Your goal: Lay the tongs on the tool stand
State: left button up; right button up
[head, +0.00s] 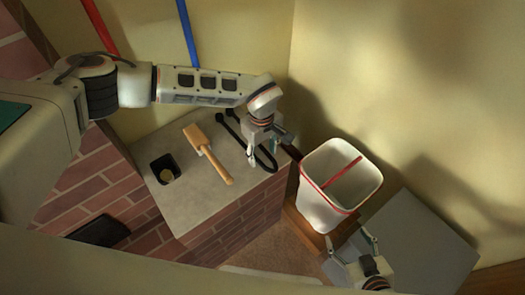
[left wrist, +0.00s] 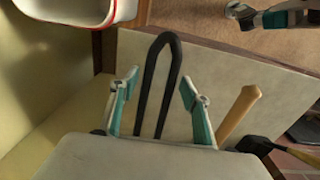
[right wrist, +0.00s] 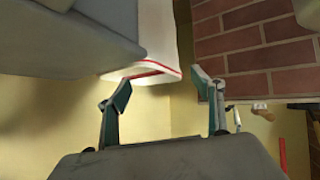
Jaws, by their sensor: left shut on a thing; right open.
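The black tongs (head: 235,131) are a long U shape over the right part of the grey counter top (head: 190,205). My left gripper (head: 263,151) is shut on them from above. In the left wrist view the tongs (left wrist: 148,85) run between my left fingers (left wrist: 160,92), with the bend pointing away. I cannot tell whether they touch the counter. My right gripper (head: 353,240) is open and empty, low in front of the white bin; it also shows in the right wrist view (right wrist: 160,90). I cannot clearly make out which thing is the tool stand.
A wooden spatula (head: 207,153) lies left of the tongs. The counter's front is bare.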

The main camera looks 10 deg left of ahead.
pick_arm(q)
jog(key=o, duration=1.5)
jog(key=shift+r, duration=0.2)
notch_tip(320, 180, up, 12)
jog(key=shift+f, duration=0.15)
pick_arm(e)
jog(key=shift+w+r, duration=0.2)
jog(key=shift+w, duration=0.05)
